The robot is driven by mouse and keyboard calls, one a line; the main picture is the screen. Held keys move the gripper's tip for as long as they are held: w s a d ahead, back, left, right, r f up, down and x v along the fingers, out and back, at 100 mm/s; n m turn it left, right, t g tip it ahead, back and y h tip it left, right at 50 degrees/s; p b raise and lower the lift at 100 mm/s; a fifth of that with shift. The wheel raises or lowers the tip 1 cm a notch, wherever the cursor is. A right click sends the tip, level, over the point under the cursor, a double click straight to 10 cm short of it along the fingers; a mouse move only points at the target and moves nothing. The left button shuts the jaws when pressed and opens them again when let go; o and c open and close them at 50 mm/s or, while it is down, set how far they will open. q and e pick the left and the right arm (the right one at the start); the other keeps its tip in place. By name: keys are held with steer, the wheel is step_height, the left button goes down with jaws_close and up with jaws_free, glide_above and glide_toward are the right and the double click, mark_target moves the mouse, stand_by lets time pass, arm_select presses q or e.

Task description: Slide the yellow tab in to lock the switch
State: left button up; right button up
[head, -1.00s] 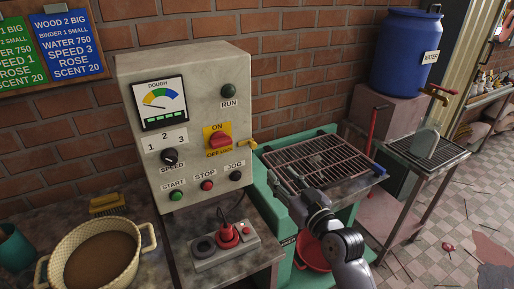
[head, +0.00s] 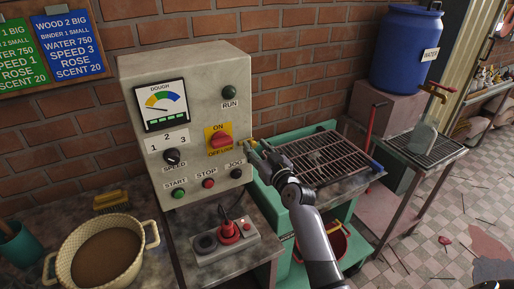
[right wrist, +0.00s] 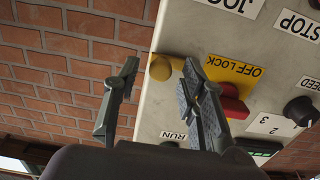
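The red switch (head: 220,141) sits on a yellow ON / OFF LOCK plate (head: 211,131) on the grey control box. It also shows in the right wrist view (right wrist: 232,100), partly behind a finger. The yellow tab (head: 242,142) sticks out at the plate's right side. In the right wrist view the tab's rounded yellow end (right wrist: 161,68) appears between my two fingers, with gaps on both sides. My right gripper (head: 259,148) is open and empty, just right of the tab in the head view. I cannot tell whether a finger touches it. My left gripper is not in view.
The control box (head: 195,75) also carries a gauge, a speed knob and several buttons. A wire rack (head: 325,155) lies to the right of my gripper.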

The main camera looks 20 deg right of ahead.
steer(key=shift+c, duration=0.2)
jaws_close()
stand_by(0.6)
